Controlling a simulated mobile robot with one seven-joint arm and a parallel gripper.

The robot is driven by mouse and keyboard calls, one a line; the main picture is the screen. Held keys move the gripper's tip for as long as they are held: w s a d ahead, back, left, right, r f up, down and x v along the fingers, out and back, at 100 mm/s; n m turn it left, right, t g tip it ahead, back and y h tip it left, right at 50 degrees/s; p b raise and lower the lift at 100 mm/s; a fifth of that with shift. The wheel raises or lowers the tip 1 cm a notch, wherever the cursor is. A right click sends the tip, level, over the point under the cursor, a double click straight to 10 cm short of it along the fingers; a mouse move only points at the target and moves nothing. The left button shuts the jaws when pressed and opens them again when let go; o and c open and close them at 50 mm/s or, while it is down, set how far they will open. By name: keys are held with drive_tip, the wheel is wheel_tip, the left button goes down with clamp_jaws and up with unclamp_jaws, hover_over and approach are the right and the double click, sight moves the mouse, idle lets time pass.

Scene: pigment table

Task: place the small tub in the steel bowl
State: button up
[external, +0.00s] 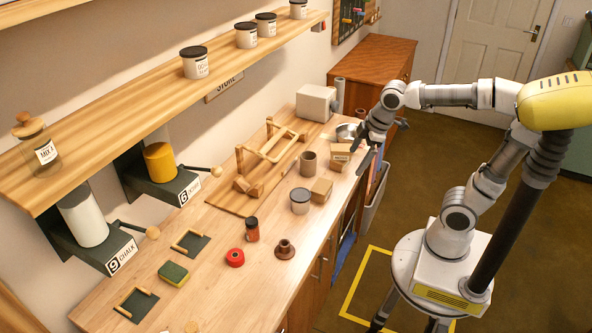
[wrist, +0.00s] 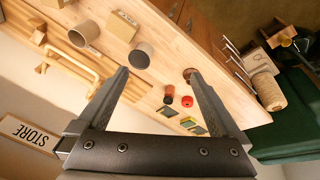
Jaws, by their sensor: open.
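The small tub (external: 300,203) is a pale, round container with a dark grey lid, upright on the wooden bench. In the wrist view the tub (wrist: 141,57) shows between and beyond my fingers, nearer the left finger. The steel bowl (external: 347,131) stands at the far right of the bench, partly hidden behind my arm; it is not visible in the wrist view. My gripper (external: 358,160) is open and empty above the bench's right edge, near the bowl and apart from the tub. Its two spread fingers also show in the wrist view (wrist: 158,74).
A wooden rack (external: 268,150) is to the left. A jar (external: 252,229), red roll (external: 235,257) and brown spool (external: 284,249) stand in front.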

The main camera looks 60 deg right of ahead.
drive_tip(key=w+f+n+g, duration=0.25)
drive_tip(key=w+n, duration=0.45)
drive_tip(key=w, duration=0.5)
drive_tip(key=n+g+p, duration=0.1)
drive_tip(key=n, duration=0.5)
hover_over(300, 200)
drive_tip(key=w+d, duration=0.1)
drive_tip(key=d, duration=0.2)
wheel_tip(300, 200, down, 7)
wheel_tip(300, 200, down, 18)
drive_tip(key=shift+w+d+r+b, duration=0.1)
drive_tip(key=shift+b, duration=0.2)
drive_tip(key=shift+c, duration=0.3)
drive_tip(key=shift+r, duration=0.15)
drive_tip(key=c, duration=1.3)
